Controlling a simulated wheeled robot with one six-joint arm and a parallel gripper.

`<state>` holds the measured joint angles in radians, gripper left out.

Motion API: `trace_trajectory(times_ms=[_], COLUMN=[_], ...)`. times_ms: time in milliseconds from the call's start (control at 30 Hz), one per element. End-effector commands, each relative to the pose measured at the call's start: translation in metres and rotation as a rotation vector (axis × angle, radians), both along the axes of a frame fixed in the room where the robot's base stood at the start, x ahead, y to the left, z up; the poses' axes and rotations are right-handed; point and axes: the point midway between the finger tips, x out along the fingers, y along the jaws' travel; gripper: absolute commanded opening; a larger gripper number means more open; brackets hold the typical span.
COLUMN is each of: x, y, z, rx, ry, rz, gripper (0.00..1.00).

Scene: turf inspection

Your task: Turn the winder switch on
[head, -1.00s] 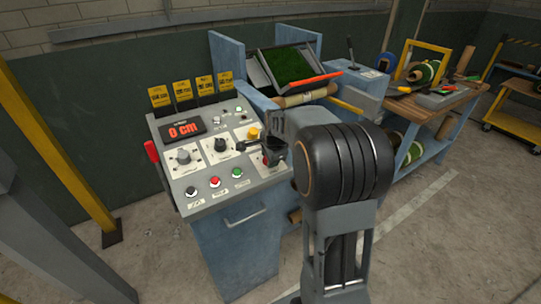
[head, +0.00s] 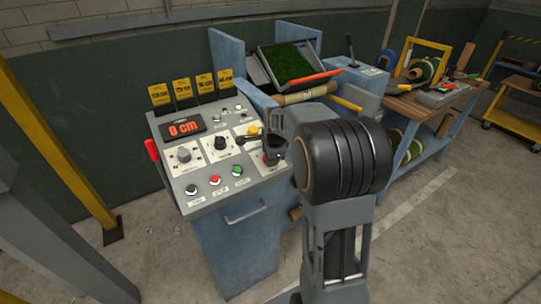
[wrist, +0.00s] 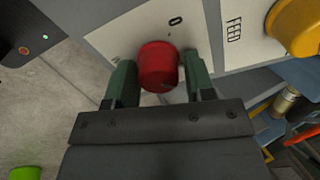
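The control panel (head: 225,185) is a grey sloped console top. A red knob (wrist: 158,66) sits on a white plate marked "0" in the wrist view; I take it for the winder switch, but its full label is hidden. My gripper (wrist: 161,80) has its two green fingers on either side of this knob. The left finger is very close to it and a narrow gap shows at the right, so the fingers look open around it. In the head view my gripper (head: 272,150) is over the panel's right side and hides most of the knob.
A yellow knob (wrist: 295,27) marked "FEED" is close by. A red display (head: 183,129) reads "0 cm". A turf tray (head: 290,64) stands behind the panel.

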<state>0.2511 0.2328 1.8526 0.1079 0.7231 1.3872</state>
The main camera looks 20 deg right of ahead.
Motion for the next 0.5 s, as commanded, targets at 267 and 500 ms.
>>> trace_trajectory(times_ms=[267,500], x=[-0.0004,-0.0025], y=[0.0002,0.0002], z=[-0.0007,0.0062], rx=[0.0,-0.001], ry=[0.002,0.001], rz=[0.002,0.002], gripper=[0.65,0.65])
